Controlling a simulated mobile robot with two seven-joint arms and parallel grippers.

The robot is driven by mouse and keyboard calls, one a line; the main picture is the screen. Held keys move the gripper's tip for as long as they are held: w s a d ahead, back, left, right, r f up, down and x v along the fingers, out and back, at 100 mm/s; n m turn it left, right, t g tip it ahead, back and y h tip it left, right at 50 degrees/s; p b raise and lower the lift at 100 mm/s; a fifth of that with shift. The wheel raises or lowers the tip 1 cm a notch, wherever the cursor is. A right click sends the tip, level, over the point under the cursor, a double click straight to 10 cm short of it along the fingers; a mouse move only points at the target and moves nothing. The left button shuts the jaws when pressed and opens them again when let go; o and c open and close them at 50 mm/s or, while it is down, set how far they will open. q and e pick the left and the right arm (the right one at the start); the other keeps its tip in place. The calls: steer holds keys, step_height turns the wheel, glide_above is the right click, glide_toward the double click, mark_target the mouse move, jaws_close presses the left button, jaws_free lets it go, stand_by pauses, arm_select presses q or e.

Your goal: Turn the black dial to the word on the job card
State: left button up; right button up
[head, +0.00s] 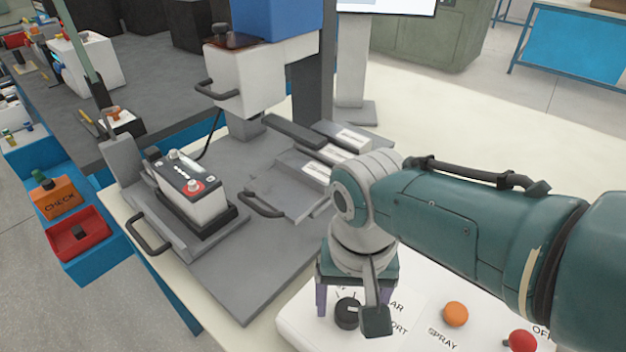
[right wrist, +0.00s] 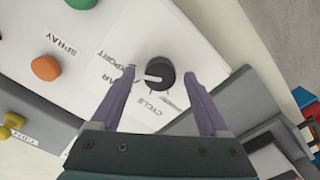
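The black dial (head: 347,313) sits on a white panel at the lower middle of the head view. In the right wrist view the dial (right wrist: 160,74) shows from above, its white mark pointing left. Printed words surround it; I read CYCLE, EXPORT and part of a word ending in AR, seen slanted or upside down. My right gripper (right wrist: 160,80) is open, its purple fingers apart on either side of the dial, with gaps visible in that view. The right gripper (head: 352,298) partly hides the panel in the head view. I cannot identify the job card for certain. My left gripper is not in view.
An orange button (head: 455,313) marked SPRAY and a red button (head: 522,341) sit right of the dial. A battery (head: 188,188) stands in a grey fixture at left. White printed labels (head: 350,138) lie behind my wrist, too small to read. A red bin (head: 78,236) is at left.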

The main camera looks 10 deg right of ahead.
mark_target(349, 309)
step_height(349, 309, up, 10)
steer(key=p, duration=0.6)
steer(key=shift+p, duration=0.35)
steer(key=shift+s+f, duration=0.1)
steer(key=s+d+r+n+t, duration=0.2)
steer(key=s+d+r, duration=0.25)
steer(key=s, duration=0.35)
steer(key=s+d+r+n+t, duration=0.1)
steer(key=s+d+r+n, duration=0.2)
steer(key=s+r, duration=0.35)
steer(key=w+r+p+v, duration=0.1)
steer(key=w+p+v, duration=0.2)
steer(key=p+v, duration=1.2)
steer(key=w+p+v, duration=0.3)
steer(key=p+v, duration=1.3)
steer(key=p, duration=0.1)
steer(key=shift+w+d+r+t+p, duration=0.15)
steer(key=shift+d+r+t+p, duration=0.2)
steer(key=shift+r, duration=0.35)
steer(key=shift+a, duration=0.1)
